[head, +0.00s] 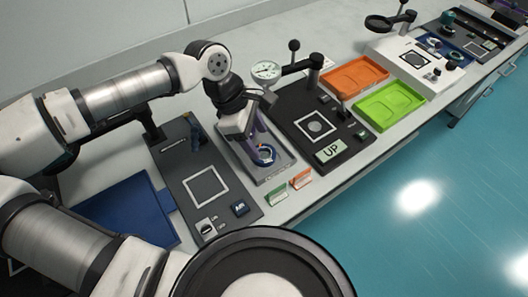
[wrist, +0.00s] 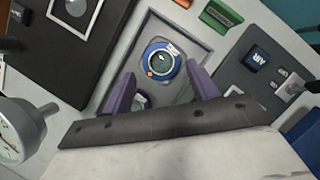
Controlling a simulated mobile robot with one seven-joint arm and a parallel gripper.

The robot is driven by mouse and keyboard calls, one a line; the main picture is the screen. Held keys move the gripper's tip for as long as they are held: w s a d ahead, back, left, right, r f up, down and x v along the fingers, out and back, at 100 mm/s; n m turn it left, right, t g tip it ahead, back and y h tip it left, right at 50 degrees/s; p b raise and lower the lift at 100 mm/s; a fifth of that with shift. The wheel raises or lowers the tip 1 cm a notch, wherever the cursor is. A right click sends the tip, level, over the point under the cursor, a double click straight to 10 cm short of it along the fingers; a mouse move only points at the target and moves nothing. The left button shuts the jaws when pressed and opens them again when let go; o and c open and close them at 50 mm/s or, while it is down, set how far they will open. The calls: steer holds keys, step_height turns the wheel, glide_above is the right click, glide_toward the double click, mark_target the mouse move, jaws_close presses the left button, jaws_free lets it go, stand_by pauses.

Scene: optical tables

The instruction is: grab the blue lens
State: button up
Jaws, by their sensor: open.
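The blue lens (wrist: 163,62) is a round blue ring with a dark centre, an orange dot and a white label. It lies in a shallow grey tray (head: 281,171), and in the head view the lens (head: 265,155) shows near the tray's middle. My gripper (wrist: 161,84) is open, with its two purple fingers apart. The fingers point down toward the tray, and the lens appears just past their tips, between their lines. Nothing is held. In the head view my gripper (head: 256,146) hangs over the tray and partly covers it. I cannot tell the exact height above the lens.
A grey plate with a blue button (head: 239,209) is on the left. Green (head: 278,196) and orange (head: 302,179) tags stand at the tray's front. Orange (head: 354,76) and green (head: 389,105) trays lie farther right.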

mark_target(265, 153)
steer(key=p+x, duration=0.1)
steer(key=x, duration=0.4)
steer(key=shift+a, duration=0.2)
steer(key=c, duration=0.6)
steer(key=shift+c, duration=0.3)
